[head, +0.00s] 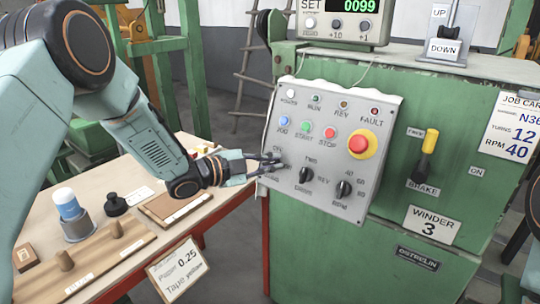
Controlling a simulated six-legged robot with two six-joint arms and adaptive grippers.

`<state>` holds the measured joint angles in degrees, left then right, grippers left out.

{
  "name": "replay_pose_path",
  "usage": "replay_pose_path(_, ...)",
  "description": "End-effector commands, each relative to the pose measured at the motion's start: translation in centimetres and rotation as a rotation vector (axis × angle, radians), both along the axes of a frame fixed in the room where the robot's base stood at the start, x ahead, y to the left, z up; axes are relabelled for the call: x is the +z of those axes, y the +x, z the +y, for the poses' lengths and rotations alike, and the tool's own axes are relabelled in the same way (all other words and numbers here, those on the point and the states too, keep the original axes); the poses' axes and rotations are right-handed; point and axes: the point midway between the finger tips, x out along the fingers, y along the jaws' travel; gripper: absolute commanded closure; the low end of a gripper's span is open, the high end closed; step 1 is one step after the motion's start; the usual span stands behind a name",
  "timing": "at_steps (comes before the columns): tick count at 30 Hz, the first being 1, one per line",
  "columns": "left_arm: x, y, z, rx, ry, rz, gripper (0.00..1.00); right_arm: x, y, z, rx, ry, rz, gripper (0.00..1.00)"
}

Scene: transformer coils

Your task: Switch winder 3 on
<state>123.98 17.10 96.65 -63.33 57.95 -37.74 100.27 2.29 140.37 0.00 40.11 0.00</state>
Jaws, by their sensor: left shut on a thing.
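Winder 3 (330,255) is a green machine with a "WINDER 3" plate (431,225). Its grey control panel (322,105) carries a row of small lamps, a blue JOG, green START and red STOP button, and a red emergency stop (358,144) on yellow. Below are black rotary knobs, the middle one (305,175) and the right one (344,189). My left gripper (276,165) is shut on the leftmost knob, at the panel's lower left; its fingers mostly hide the knob and its marking. The power lamp (291,94) looks pale. My right gripper is out of view.
A yellow-handled brake lever (429,143) and a job card (515,130) are on the winder's front. A counter (343,20) reading 0099 stands on top.

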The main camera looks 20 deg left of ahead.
Motion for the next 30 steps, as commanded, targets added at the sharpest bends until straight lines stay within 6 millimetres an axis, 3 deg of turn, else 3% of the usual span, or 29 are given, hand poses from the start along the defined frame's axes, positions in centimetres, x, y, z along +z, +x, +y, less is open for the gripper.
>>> replay_pose_path(15, -0.6, -0.1, 0.3, -0.134, 0.343, -0.114, 1.0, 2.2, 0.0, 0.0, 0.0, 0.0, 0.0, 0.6)
replay_pose_path(30, -0.6, 0.1, 0.4, -0.172, 0.443, -0.154, 1.0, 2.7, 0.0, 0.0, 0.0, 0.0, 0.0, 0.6)
